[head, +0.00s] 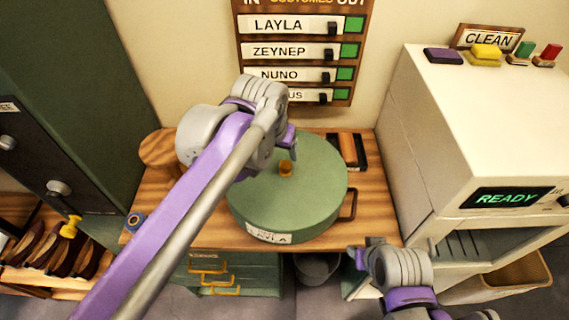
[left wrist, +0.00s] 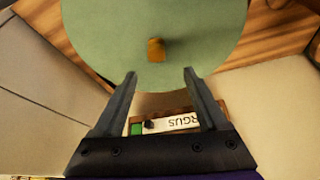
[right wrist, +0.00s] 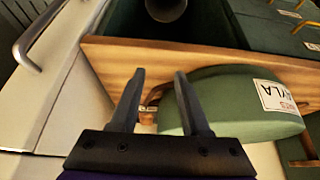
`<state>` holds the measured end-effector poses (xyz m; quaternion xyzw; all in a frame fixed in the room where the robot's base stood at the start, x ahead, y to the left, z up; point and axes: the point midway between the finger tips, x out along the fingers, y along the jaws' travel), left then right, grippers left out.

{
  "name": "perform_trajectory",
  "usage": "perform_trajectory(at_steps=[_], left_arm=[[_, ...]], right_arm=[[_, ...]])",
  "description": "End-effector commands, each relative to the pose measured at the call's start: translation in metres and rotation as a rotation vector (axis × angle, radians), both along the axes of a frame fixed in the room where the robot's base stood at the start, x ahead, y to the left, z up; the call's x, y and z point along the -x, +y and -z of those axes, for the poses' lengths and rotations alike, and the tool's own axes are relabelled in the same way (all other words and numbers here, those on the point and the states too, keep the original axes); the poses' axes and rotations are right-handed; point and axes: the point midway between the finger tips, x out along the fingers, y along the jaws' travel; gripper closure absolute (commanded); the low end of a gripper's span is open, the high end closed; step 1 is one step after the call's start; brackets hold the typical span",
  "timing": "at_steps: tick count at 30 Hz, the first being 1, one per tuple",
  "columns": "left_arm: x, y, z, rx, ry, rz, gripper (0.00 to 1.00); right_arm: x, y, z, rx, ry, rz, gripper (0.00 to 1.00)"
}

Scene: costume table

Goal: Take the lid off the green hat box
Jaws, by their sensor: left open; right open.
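The green hat box (head: 290,215) is round, lidded and stands on the wooden table. Its label ends in "LAYLA" and a brown handle (head: 350,205) is on its right side. An orange-brown knob (head: 286,169) sits on top of the lid (head: 315,180). The knob (left wrist: 156,50) also shows in the left wrist view, just beyond the fingertips. My left gripper (left wrist: 160,78) is open and empty above the lid's far part. My right gripper (right wrist: 159,75) is open and empty, in front of the table's right front; the box side (right wrist: 225,105) shows beyond it.
The name board (head: 302,60) hangs on the wall behind the box. A white machine (head: 480,150) reading "READY" stands at the right, a dark green cabinet (head: 75,100) at the left. A blue spool (head: 135,221) and dark brushes (head: 345,150) are on the wooden table (head: 185,225).

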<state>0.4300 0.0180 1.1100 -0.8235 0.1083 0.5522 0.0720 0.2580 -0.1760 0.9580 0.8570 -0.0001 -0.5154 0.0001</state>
Motion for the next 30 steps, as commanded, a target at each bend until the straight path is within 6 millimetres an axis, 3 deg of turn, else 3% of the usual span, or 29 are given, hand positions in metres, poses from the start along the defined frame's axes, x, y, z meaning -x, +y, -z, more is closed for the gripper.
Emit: perform_trajectory(at_steps=[6, 14, 21, 30], left_arm=[[-0.012, -0.003, 0.034, 0.000, 0.001, 0.000, 0.25], [-0.021, -0.007, 0.054, 0.000, 0.000, 0.000, 0.25], [-0.034, -0.014, 0.085, 0.000, 0.000, -0.001, 0.25], [-0.036, -0.014, 0.090, 0.000, 0.000, 0.000, 0.25]], right_arm=[[0.002, 0.000, 0.004, 0.000, 0.003, 0.000, 0.54], [0.001, 0.000, 0.003, 0.000, 0.002, 0.000, 0.54], [0.001, 0.000, 0.003, 0.000, 0.002, 0.000, 0.54], [0.001, 0.000, 0.003, 0.000, 0.002, 0.000, 0.54]])
